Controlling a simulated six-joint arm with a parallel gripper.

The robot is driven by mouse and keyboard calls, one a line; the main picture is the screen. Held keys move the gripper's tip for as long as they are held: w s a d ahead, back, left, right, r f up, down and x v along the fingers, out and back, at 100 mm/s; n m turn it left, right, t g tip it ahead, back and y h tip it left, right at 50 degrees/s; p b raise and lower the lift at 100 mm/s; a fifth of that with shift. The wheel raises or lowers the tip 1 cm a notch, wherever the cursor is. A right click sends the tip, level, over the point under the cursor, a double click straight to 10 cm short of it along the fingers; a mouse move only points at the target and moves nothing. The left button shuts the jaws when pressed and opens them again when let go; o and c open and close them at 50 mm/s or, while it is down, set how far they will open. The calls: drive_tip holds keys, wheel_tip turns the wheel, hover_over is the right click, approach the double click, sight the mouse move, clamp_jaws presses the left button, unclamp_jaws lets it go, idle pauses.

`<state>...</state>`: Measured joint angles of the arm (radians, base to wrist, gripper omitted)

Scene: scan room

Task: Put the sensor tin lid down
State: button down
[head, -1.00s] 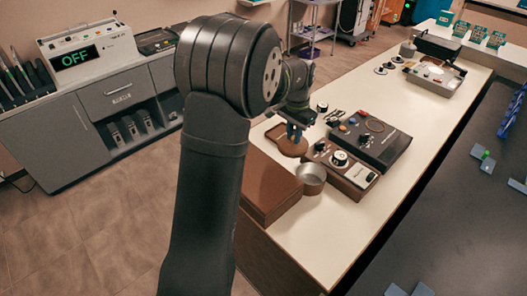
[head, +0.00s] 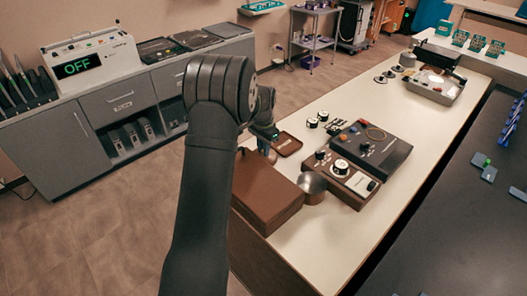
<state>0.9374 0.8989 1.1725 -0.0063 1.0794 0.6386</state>
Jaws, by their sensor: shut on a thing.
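My gripper (head: 264,148) is above the far end of the brown box (head: 267,190), left of the small brown tray (head: 288,144). Its fingers are small in the head view and are shut on the sensor tin lid. The lid itself is hard to make out now and seems mostly hidden behind my arm and the box edge. A round metal tin (head: 312,186) stands on the counter at the right of the box, close to the brown control unit. My gripper is apart from it.
A brown control unit (head: 341,178) and a dark console (head: 371,148) stand right of the tin. Several small dark knobs lie behind them.

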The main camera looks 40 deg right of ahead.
drive_tip(key=shift+f, duration=0.8)
drive_tip(key=c, duration=1.3)
unclamp_jaws()
drive_tip(key=shift+f, duration=0.15)
drive_tip(key=shift+c, duration=0.2)
wheel_tip(320, 180, up, 12)
drive_tip(key=shift+r, duration=0.2)
drive_tip(key=shift+f, duration=0.1)
wheel_tip(320, 180, down, 12)
drive_tip(key=shift+f, duration=0.15)
drive_tip(key=shift+r, duration=2.15)
